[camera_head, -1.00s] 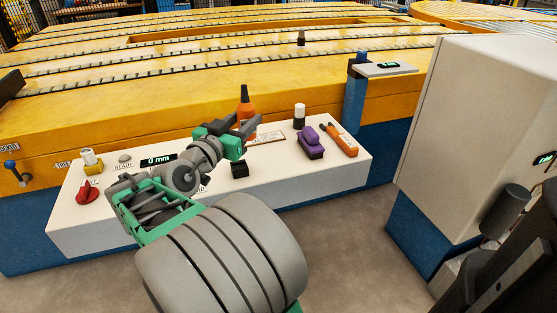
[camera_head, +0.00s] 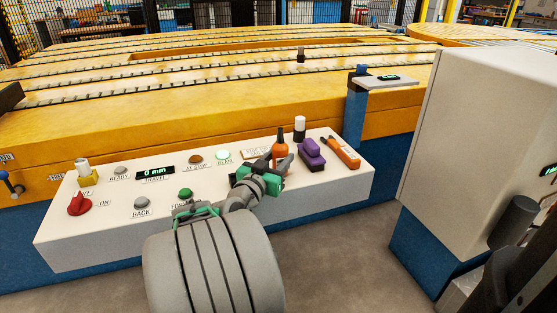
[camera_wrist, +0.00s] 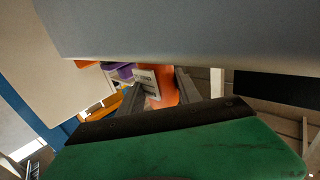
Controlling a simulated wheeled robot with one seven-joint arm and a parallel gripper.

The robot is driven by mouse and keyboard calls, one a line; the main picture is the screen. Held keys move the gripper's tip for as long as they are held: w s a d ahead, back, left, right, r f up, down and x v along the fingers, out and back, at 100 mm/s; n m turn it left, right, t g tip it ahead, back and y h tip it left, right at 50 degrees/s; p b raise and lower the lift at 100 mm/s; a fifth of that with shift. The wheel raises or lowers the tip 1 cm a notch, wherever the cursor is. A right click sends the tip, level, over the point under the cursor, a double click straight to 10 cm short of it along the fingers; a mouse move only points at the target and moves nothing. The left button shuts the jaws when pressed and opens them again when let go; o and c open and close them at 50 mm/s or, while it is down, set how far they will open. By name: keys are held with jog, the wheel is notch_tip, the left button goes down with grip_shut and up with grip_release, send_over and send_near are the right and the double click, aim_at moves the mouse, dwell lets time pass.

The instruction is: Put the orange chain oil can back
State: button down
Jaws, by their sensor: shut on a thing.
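The orange chain oil can (camera_head: 280,139), with a dark pointed top, is upright at the right part of the white control panel. My gripper (camera_head: 271,164) is shut on it, with the fingers around its body. In the wrist view the orange can (camera_wrist: 169,92) with a pale label shows between the fingers (camera_wrist: 160,95). The can's base is hidden behind my gripper, so I cannot tell whether it touches the panel.
Just right of the can are a purple block-like item (camera_head: 312,154), an orange-and-black tool (camera_head: 341,153) and a white bottle with a dark base (camera_head: 299,128). The control panel (camera_head: 110,225) has several buttons and a red knob (camera_head: 79,204). A large pale cabinet (camera_head: 465,150) stands at the right.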

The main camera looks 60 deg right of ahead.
jog(key=shift+f, duration=0.2)
jog(key=c, duration=0.8)
grip_release()
jog(key=shift+c, duration=0.2)
jog(key=shift+r, duration=0.1)
jog(key=shift+r+p, duration=0.35)
jog(key=shift+p, duration=0.05)
jog(key=a, duration=1.2)
jog(key=shift+f+p, duration=0.25)
jog(key=shift+p, duration=0.05)
